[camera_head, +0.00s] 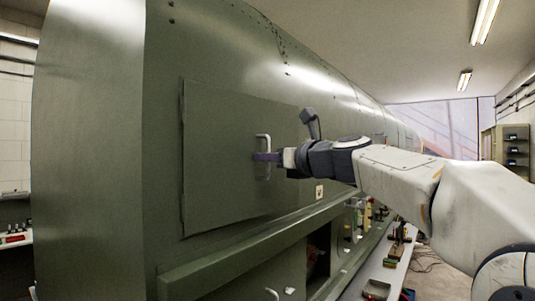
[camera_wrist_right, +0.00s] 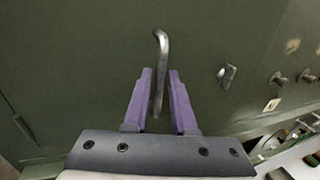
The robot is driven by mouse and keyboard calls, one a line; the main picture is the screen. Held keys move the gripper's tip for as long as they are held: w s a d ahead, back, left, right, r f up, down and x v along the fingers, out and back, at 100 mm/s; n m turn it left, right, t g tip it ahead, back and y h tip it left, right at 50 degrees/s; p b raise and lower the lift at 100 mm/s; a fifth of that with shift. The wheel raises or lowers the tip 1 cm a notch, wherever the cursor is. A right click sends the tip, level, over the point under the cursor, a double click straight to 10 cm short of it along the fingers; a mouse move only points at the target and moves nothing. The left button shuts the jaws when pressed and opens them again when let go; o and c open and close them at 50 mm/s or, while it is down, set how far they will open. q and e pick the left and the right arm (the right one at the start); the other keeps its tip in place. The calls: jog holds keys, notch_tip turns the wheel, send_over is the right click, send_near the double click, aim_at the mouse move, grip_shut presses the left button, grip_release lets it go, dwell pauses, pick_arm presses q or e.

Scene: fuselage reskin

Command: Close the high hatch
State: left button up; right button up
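The high hatch (camera_head: 220,150) is a large green panel on the side of the green fuselage. It lies close to the skin, with a dark line along its left and lower edges; I cannot tell whether it is fully flush. Its pale bar handle (camera_head: 263,142) stands upright near the panel's right part. My right gripper (camera_head: 264,157) is at the handle. My left gripper is out of view.
A latch (camera_wrist_right: 228,76) and round knobs (camera_wrist_right: 277,79) are on the skin to the right of the handle. Below the hatch is a dark opening (camera_head: 318,255) and a lower panel with a handle. A bench (camera_head: 345,283) with trays and tools runs along the fuselage.

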grip_shut()
dwell(1.4)
